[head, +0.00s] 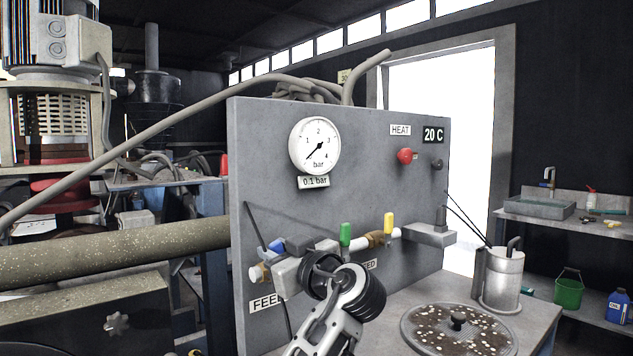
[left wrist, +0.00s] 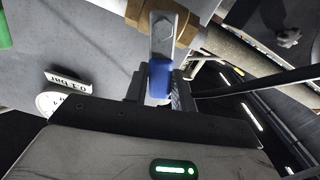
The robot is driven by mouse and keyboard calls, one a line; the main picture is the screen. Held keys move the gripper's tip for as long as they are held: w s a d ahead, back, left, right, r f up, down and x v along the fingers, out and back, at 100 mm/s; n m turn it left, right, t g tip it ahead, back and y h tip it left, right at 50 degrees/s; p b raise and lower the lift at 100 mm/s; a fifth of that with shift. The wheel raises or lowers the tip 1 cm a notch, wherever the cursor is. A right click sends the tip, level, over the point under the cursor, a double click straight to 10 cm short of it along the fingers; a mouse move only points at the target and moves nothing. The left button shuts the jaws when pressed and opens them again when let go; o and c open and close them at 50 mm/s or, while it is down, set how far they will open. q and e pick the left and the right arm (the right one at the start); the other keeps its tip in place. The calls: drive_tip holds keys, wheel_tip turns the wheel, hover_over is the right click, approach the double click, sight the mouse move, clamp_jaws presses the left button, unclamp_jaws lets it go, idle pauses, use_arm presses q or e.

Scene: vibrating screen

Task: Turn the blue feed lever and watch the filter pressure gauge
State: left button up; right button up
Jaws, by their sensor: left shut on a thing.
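The blue feed lever (left wrist: 160,78) has a grey metal arm with a blue grip and sits on a brass valve (left wrist: 183,30). In the head view its blue part (head: 276,246) shows just behind my gripper. My left gripper (head: 287,270) is shut on the blue grip, with a jaw on either side of it in the left wrist view (left wrist: 158,92). The round white pressure gauge (head: 314,146) is on the grey panel; its needle points low left, near zero. The plate (head: 314,182) under it reads 0.1 bar. My right gripper is not in view.
Green (head: 346,234) and yellow (head: 388,222) levers stand upright on the pipe right of my gripper. A red knob (head: 405,155) and a 20 C display (head: 433,135) are higher on the panel (head: 360,130). A metal jug (head: 502,280) and a round sieve (head: 420,343) stand on the bench.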

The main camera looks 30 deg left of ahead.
use_arm(q)
drive_tip(key=shift+f, duration=0.3)
drive_tip(key=o, duration=0.6)
drive_tip(key=shift+c, duration=0.2)
drive_tip(key=shift+r, duration=0.1)
drive_tip(key=v, duration=0.6)
drive_tip(key=shift+r+b, duration=0.1)
drive_tip(key=shift+b, duration=0.25)
